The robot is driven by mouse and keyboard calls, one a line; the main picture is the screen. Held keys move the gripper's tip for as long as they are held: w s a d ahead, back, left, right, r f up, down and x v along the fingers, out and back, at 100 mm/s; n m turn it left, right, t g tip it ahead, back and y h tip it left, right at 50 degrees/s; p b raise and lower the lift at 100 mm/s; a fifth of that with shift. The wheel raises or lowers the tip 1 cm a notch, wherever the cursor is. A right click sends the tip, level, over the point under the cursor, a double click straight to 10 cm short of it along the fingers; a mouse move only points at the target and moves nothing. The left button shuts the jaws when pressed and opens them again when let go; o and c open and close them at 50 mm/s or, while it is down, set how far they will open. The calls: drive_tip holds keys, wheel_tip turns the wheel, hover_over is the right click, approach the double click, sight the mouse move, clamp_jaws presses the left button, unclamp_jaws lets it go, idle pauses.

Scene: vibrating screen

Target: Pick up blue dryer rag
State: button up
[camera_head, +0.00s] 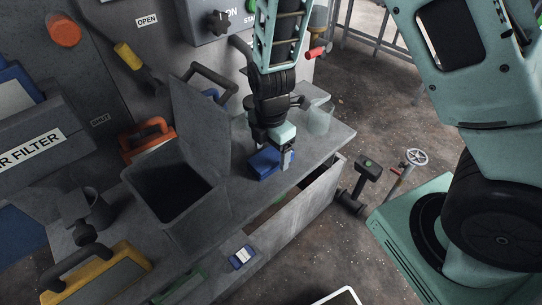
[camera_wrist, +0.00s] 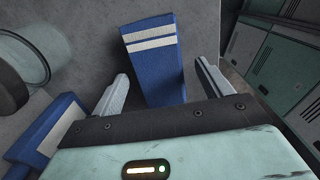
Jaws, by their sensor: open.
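In the wrist view the blue rag with white stripes (camera_wrist: 154,62) lies between and beyond the two fingers. My gripper (camera_head: 287,158) is open above the bench at the rag; in the wrist view its fingers (camera_wrist: 160,85) stand apart, one on each side of the rag's near part. The head view partly hides the rag behind my gripper. I cannot tell whether the fingers touch it.
A second blue piece with a white stripe (camera_wrist: 50,135) lies at the lower left in the wrist view. A clear beaker (camera_head: 319,117) stands right of my gripper. The grey box (camera_head: 207,205) with its raised lid stands to the left. An open drawer (camera_head: 290,225) is below the bench edge.

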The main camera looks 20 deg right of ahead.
sight(271, 155)
drive_tip(key=shift+f, duration=0.9)
drive_tip(key=c, duration=1.1)
drive_tip(key=shift+o, duration=0.2)
wheel_tip(271, 155, up, 10)
drive_tip(key=b, duration=0.1)
